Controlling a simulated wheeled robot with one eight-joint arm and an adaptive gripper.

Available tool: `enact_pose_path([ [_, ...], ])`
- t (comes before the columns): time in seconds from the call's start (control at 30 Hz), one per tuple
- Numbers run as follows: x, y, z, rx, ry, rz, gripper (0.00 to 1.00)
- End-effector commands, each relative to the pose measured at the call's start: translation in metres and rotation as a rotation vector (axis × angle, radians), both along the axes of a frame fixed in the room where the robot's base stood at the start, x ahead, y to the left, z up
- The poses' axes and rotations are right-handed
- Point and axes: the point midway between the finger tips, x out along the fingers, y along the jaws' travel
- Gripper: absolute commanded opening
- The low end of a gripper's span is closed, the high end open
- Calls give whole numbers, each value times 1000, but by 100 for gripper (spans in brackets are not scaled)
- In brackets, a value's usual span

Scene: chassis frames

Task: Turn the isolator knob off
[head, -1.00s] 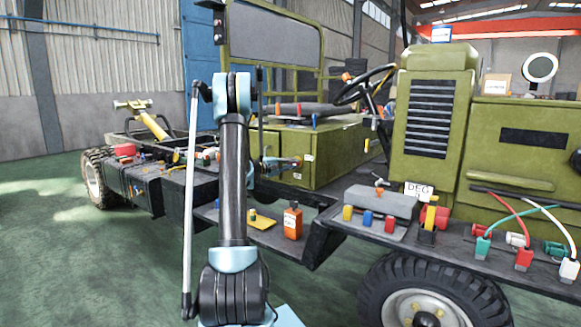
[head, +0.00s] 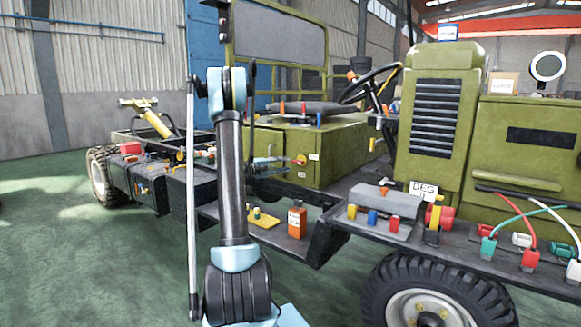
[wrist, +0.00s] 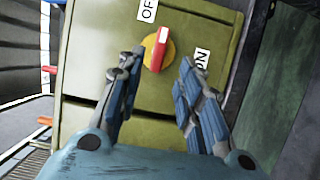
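The isolator knob has a red handle (wrist: 157,48) on a round yellow base, on an olive green panel (wrist: 190,25). The handle is slightly tilted in the wrist view. An "OFF" label (wrist: 148,9), partly cut by the picture edge, is above it, and an "ON" label (wrist: 202,58) is to its right. My gripper (wrist: 160,64) is open, one finger to either side of the knob in the picture; I see no contact. In the head view, the knob (head: 300,160) is on the side of the green box, just right of my gripper (head: 285,164).
An orange bottle (head: 297,222) stands on the dark ledge below the green box. The steering wheel (head: 370,82) is above and to the right. A grey block (head: 386,201) and colored parts sit on the fender. Green floor is open at left.

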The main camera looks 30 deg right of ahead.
Motion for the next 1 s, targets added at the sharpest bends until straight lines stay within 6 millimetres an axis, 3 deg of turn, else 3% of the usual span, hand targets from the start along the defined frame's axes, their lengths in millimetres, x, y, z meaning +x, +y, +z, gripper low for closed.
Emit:
enact_pose_path([
  [0.1, 1, 21, 0, 0, 0, 2, 33],
  [0.3, 0, 41, -1, 0, 0, 1, 33],
  [1.0, -2, 48, 0, 8, -2, 1, 33],
])
